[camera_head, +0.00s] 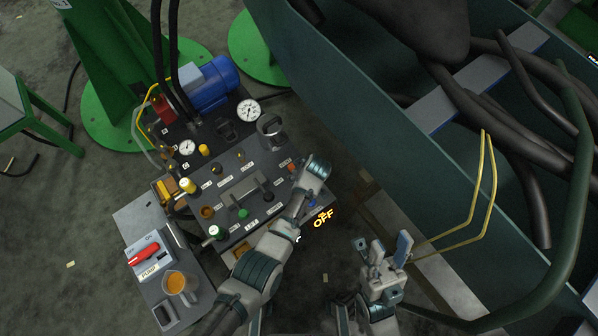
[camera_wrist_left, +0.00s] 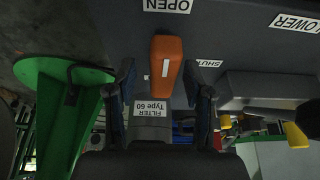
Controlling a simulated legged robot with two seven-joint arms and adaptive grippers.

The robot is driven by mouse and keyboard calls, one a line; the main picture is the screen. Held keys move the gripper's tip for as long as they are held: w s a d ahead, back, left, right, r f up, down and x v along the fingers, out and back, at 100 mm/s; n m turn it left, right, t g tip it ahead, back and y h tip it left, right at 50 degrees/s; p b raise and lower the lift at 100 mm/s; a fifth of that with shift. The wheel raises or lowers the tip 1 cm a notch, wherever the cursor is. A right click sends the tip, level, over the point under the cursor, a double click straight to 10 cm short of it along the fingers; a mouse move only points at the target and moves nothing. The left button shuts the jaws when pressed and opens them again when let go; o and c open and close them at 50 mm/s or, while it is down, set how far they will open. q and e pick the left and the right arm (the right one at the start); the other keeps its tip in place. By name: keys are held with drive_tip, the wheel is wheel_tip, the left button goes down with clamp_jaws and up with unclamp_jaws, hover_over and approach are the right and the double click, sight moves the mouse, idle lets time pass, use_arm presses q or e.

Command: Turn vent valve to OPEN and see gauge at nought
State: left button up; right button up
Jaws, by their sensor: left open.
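The vent valve's orange handle (camera_wrist_left: 166,66) shows in the left wrist view. Its long side runs up and down, its upper end near the OPEN label (camera_wrist_left: 168,5); the SHUT label (camera_wrist_left: 208,63) is at its right. My left gripper (camera_wrist_left: 160,75) is open, a finger on each side of the handle, with gaps visible. In the head view my left gripper (camera_head: 318,166) is over the panel's right end, its fingertips hidden. A large white gauge (camera_head: 249,110) and a smaller one (camera_head: 187,147) face up; their readings are too small to tell. My right gripper (camera_head: 387,254) is open and empty.
The panel (camera_head: 225,172) carries several knobs. A pump switch (camera_head: 145,254) and a jug of orange liquid (camera_head: 177,283) stand at lower left. A blue motor (camera_head: 210,83) is behind. A large green-grey bin (camera_head: 330,75) with dark hoses borders the right. Yellow bent rods (camera_head: 483,185) stick out nearby.

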use_arm(q)
drive_tip(key=shift+r, duration=0.35)
drive_tip(key=v, duration=1.1)
drive_tip(key=shift+d, duration=0.2)
drive_tip(key=shift+s, duration=0.1)
